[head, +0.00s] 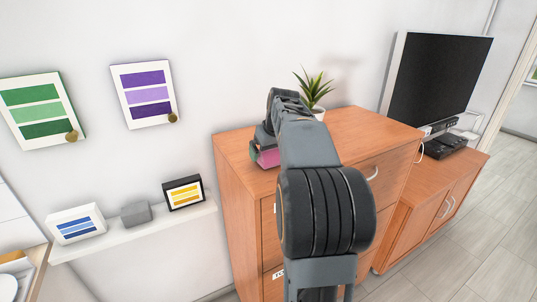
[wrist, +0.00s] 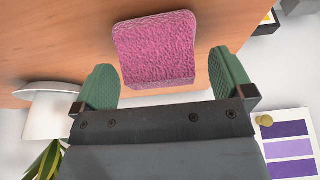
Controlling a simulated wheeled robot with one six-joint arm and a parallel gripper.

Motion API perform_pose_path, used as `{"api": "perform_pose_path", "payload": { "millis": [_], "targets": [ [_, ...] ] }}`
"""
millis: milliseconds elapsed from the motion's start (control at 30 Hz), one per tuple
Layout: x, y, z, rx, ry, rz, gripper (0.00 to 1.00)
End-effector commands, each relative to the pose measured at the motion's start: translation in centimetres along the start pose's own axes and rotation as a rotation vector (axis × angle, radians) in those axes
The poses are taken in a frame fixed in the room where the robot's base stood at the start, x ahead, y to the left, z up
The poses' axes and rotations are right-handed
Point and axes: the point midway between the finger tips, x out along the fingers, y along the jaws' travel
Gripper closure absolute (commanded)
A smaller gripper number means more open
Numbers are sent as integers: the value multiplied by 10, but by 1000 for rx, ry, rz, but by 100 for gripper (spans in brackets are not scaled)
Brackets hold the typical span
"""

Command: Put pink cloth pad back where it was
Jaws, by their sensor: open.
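The pink cloth pad (wrist: 155,48) shows in the wrist view against the wooden top of the dresser, just ahead of and between my two green fingertips. There is a visible gap between the pad and each finger. In the head view, a small part of the pad (head: 269,158) shows near the dresser's left edge, the rest hidden by my gripper. My gripper (head: 263,149) is open and over the left part of the dresser top. It also shows in the wrist view (wrist: 164,72), holding nothing.
A potted plant (head: 314,92) stands at the back of the dresser (head: 362,130), close to my arm. A television (head: 440,78) and black box (head: 445,146) are on the lower cabinet at right. A wall shelf (head: 150,228) at left holds small items.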

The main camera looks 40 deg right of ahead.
Motion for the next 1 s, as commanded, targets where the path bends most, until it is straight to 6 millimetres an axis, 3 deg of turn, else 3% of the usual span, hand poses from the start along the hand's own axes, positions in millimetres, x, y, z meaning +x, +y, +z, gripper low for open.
{"api": "perform_pose_path", "payload": {
  "millis": [300, 500, 833, 933, 1000],
  "targets": [
    [-62, 0, 0, 0, 4, 2, 1],
    [-90, 0, 0, 1, 2, 2, 1],
    [-102, -6, 2, -2, -1, -2, 1],
    [-96, -29, 11, -10, -5, -6, 1],
    [-87, -55, 24, -19, -8, -11, 1]
  ]
}}
